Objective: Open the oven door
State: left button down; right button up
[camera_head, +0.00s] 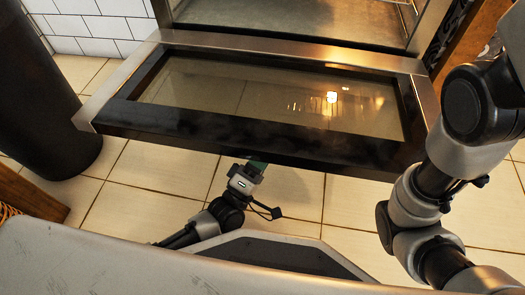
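The oven door (240,133) is folded down and lies roughly level, with a dark frame, a glass window and a metal edge. The oven opening (300,20) shows behind it at the top. My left gripper (256,166) is just below the door's near edge, close to its middle. The door hides its fingertips, so I cannot tell whether they are open or touch the door. My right arm rises along the right side of the picture, and its gripper is outside the view.
A dark round column or bin (45,95) stands on the tiled floor at the left. A wooden piece (470,45) is beside the oven at the right. Bare floor tiles (150,180) show between the door and my base.

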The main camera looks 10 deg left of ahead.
pick_arm(q)
jog(key=shift+s+d+f, duration=0.1)
jog(key=c, duration=1)
grip_release()
jog(key=shift+r, duration=0.2)
